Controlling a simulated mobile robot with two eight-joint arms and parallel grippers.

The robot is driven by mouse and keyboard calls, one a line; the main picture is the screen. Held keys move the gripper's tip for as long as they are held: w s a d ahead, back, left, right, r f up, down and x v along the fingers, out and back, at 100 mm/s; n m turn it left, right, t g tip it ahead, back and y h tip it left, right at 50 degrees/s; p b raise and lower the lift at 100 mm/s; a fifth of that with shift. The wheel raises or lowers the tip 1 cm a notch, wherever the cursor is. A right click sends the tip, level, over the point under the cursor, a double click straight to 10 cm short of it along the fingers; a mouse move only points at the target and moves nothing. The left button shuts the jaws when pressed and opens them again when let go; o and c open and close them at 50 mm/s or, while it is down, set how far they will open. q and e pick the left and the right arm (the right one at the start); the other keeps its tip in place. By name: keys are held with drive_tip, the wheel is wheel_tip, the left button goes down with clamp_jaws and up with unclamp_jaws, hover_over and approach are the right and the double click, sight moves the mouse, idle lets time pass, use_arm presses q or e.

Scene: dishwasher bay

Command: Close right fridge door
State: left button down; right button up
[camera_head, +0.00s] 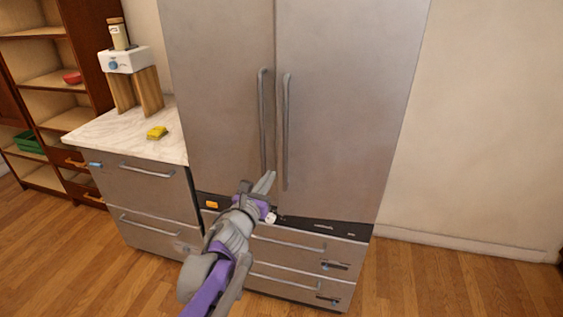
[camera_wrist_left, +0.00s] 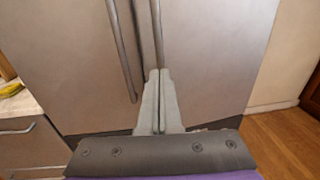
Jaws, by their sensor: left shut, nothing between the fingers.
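The right fridge door (camera_head: 345,110) is a tall grey metal panel with a long vertical handle (camera_head: 286,130) near its left edge. It stands flush with the left fridge door (camera_head: 220,80), with only a thin dark seam between them. My left gripper (camera_head: 268,180) is shut and empty in front of the lower part of the doors, near the seam and the handles' lower ends. My right gripper is not in view.
Below the doors are drawers with bar handles (camera_head: 290,243). The wooden floor (camera_head: 450,275) at right is clear.

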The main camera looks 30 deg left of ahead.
sight(284, 154)
use_arm(q)
drive_tip(key=w, duration=0.3)
drive_tip(key=w+a, duration=0.1)
drive_tip(key=w, duration=0.5)
drive_tip(key=shift+w+a, duration=0.2)
drive_tip(key=shift+w, duration=0.05)
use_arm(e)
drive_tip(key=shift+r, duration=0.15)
use_arm(q)
drive_tip(key=w+a, duration=0.1)
drive_tip(key=w+p, duration=0.1)
drive_tip(key=w+a, duration=0.1)
drive_tip(key=shift+w+a+r, duration=0.1)
drive_tip(key=shift+w+a, duration=0.2)
drive_tip(key=shift+w, duration=0.1)
drive_tip(key=shift+s+r, duration=0.1)
drive_tip(key=shift+r, duration=0.05)
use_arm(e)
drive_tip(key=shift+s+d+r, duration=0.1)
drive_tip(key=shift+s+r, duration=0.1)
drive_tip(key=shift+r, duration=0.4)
